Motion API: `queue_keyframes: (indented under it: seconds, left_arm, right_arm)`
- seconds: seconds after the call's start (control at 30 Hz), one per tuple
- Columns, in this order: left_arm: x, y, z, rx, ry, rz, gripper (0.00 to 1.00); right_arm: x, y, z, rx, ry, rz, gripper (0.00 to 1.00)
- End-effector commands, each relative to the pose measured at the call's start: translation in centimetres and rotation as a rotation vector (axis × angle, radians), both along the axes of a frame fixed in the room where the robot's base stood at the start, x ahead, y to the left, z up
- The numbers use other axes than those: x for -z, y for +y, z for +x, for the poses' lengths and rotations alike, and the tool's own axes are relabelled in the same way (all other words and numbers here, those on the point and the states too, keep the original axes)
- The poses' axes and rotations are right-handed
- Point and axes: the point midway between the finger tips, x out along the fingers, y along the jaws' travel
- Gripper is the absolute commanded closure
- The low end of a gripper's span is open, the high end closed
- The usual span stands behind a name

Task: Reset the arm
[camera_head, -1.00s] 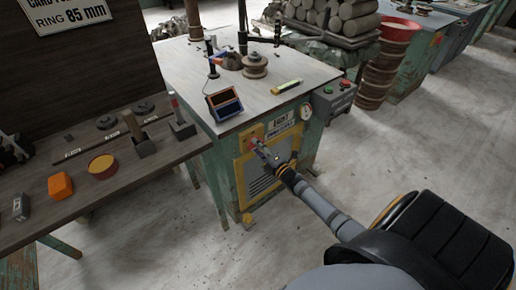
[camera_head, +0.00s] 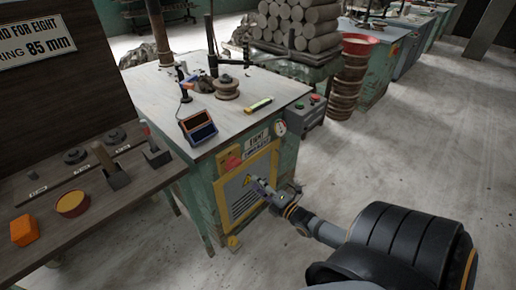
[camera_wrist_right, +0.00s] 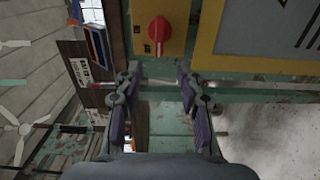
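My right gripper (camera_head: 257,185) is in front of the green machine cabinet (camera_head: 203,205), below and to the right of a red rotary knob (camera_head: 232,162) on a yellow plate. In the right wrist view the gripper (camera_wrist_right: 158,72) is open, with its two fingers apart and nothing between them. The red knob also shows there (camera_wrist_right: 158,29), beyond the fingertips and apart from them. My left gripper is in neither view.
The machine top holds a blue-framed device (camera_head: 198,128), a yellow-green marker (camera_head: 258,104) and a round spool (camera_head: 227,88). A grey button box (camera_head: 308,110) juts from its right side. A dark wooden bench (camera_head: 100,212) stands at left. The floor at right is clear.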

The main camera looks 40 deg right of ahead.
Motion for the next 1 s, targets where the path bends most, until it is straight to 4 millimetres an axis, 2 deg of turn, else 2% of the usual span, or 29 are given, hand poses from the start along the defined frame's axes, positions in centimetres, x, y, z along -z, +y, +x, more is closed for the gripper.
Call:
queue_keyframes:
  seconds: [0.33,0.37,0.43,0.47,0.57,0.6,0.67,0.7,0.77,0.8,0.9,1.0]
  left_arm:
    - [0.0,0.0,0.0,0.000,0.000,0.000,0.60]
    - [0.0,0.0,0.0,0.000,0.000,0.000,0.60]
    - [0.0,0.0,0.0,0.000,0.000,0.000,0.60]
    - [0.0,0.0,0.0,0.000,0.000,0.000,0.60]
    - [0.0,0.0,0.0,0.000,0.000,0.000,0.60]
    - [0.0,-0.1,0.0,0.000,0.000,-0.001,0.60]
    - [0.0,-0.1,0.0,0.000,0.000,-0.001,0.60]
    - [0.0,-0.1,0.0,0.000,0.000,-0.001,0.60]
    - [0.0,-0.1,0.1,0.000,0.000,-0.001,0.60]
    - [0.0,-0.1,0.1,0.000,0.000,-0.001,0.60]
    - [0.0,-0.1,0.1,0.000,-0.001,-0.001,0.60]
    - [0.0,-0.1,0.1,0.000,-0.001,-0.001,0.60]
  right_arm:
    - [0.3,-0.1,0.0,0.003,0.006,0.005,0.62]
    - [0.7,-0.2,-0.1,0.008,0.017,0.014,0.62]
    - [3.0,-0.9,-0.6,0.034,0.074,0.060,0.62]
    - [4.6,-1.3,-1.0,0.054,0.112,0.095,0.62]
    - [11.8,-2.7,-3.4,0.154,0.288,0.259,0.62]
    - [15.1,-3.0,-5.0,0.209,0.368,0.339,0.62]
    - [19.9,-3.2,-7.6,0.297,0.483,0.460,0.62]
    - [22.9,-3.0,-9.6,0.362,0.557,0.539,0.62]
    - [27.1,-2.3,-12.8,0.465,0.661,0.655,0.62]
    - [29.6,-1.6,-15.1,0.535,0.727,0.726,0.62]
    - [34.5,0.5,-20.6,0.704,0.860,0.875,0.62]
    - [37.9,2.8,-25.5,0.860,0.964,0.984,0.62]
